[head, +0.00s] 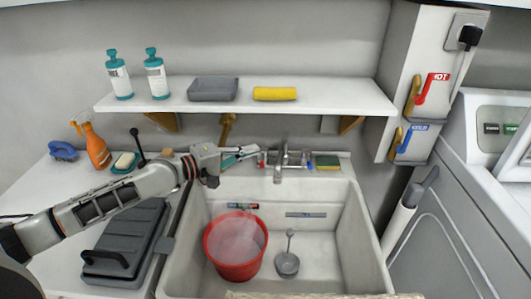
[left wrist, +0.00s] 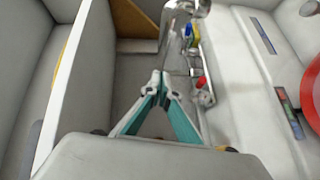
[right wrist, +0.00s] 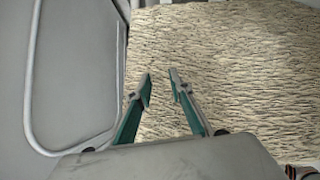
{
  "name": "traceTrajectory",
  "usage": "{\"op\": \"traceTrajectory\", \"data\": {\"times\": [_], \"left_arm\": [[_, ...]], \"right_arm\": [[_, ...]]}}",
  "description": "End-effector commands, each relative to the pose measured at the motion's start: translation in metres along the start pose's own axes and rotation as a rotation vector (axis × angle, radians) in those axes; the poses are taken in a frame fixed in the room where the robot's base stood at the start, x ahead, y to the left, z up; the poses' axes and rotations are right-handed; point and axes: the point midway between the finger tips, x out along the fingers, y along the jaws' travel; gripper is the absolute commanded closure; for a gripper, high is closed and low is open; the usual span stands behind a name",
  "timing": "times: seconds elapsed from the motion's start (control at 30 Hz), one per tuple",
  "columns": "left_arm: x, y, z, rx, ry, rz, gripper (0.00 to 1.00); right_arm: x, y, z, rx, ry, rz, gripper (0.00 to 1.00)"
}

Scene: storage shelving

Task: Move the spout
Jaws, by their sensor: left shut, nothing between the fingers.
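The chrome spout (head: 278,172) sticks out from the tap at the back of the sink, roughly in the middle and pointing toward the front. In the left wrist view the spout (left wrist: 172,38) shows just beyond my fingertips. My left gripper (head: 255,150) is shut and empty, just left of the tap. Its teal fingers meet in the left wrist view (left wrist: 157,82); whether they touch the spout I cannot tell. My right gripper (right wrist: 160,86) is open and empty over a woven beige surface. It is not seen in the head view.
A white shelf (head: 330,97) with two bottles, a grey box and a yellow roll hangs above the tap. A sponge (head: 327,162) lies right of the tap.

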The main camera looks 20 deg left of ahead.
Motion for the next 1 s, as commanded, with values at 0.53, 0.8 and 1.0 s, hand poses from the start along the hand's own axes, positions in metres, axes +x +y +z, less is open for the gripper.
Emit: {"op": "traceTrajectory", "data": {"times": [0.53,0.8,1.0], "left_arm": [[0.038,0.0,0.028,0.0,0.001,-0.001,1.0],[0.039,-0.001,0.028,0.0,0.001,-0.001,1.0],[0.041,0.004,0.032,0.0,0.0,0.001,1.0]], "right_arm": [[-0.006,0.002,-0.017,0.019,0.014,0.001,0.79],[-0.006,0.0,-0.01,0.02,0.002,-0.003,0.79],[-0.01,0.002,-0.02,0.018,0.01,-0.001,0.79]]}}
